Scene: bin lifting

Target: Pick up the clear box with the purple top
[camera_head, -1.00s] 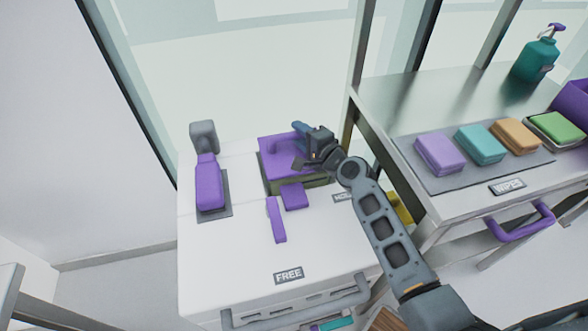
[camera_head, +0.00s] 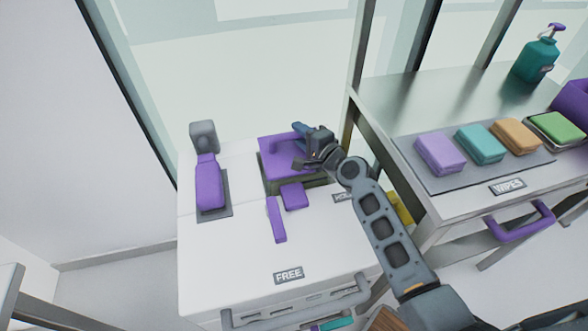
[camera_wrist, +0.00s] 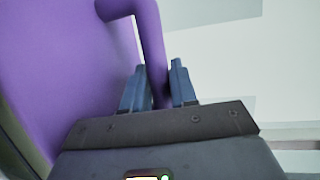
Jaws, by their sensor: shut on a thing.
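The clear box with the purple top (camera_head: 275,158) stands on the white cart top near its back right. Its lid and raised handle are purple, and its dark see-through side shows below the lid. My gripper (camera_head: 303,140) is at the right part of the lid, by the handle. In the wrist view the two blue fingers (camera_wrist: 158,92) stand on either side of the purple handle (camera_wrist: 151,45) and are shut on it. The lid fills the left of that view. The box appears to rest on the cart; any gap below it cannot be told.
A purple block (camera_head: 294,196) and a purple bar (camera_head: 276,219) lie in front of the box. A purple bottle-like item (camera_head: 208,186) lies on a grey pad at left. A metal table (camera_head: 440,105) with several coloured wipes stands at right. The cart's front is clear around the FREE label.

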